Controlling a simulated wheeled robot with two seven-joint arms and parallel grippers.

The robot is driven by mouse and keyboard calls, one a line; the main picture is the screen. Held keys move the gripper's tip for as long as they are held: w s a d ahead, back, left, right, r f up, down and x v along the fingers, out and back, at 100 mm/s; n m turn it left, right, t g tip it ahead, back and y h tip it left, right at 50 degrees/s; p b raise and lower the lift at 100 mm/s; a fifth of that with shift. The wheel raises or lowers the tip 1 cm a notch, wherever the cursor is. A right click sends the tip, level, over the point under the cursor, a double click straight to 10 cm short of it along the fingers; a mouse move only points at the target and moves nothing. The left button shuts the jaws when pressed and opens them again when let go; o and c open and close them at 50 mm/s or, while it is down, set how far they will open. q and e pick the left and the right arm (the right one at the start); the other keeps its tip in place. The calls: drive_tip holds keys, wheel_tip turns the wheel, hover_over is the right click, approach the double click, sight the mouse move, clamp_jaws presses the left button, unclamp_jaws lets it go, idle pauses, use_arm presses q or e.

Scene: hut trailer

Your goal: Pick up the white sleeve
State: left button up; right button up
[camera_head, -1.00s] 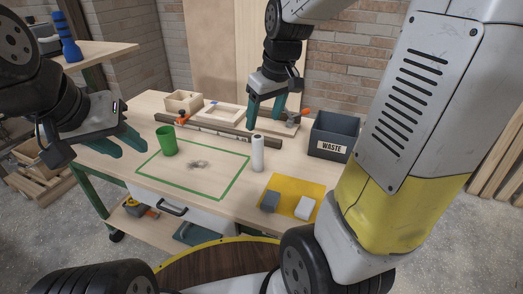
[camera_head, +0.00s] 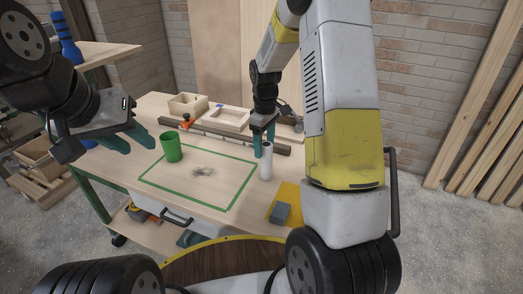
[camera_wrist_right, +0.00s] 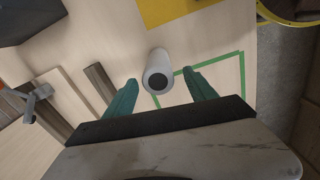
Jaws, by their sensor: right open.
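The white sleeve (camera_head: 266,163) stands upright on the workbench, just right of the green outlined area. Its hollow end faces the camera in the right wrist view (camera_wrist_right: 157,75). My right gripper (camera_head: 263,150) is open at the sleeve's upper part, and its fingers partly overlap it in the head view. In the right wrist view the teal fingers (camera_wrist_right: 160,80) are spread on either side of the sleeve, with gaps on both sides. My left gripper (camera_head: 130,146) is open and empty, left of the green cup and away from the sleeve.
A grey block (camera_head: 280,213) rests on a yellow mat (camera_head: 291,192). A long bar (camera_head: 214,133) and wooden boxes (camera_head: 188,104) lie behind.

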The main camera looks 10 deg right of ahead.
sight(266, 161)
drive_tip(key=f, duration=0.7)
drive_tip(key=shift+s+d+f, duration=0.1)
drive_tip(key=shift+s+d, duration=0.1)
drive_tip(key=shift+d, duration=0.1)
drive_tip(key=shift+c, duration=0.5)
clamp_jaws()
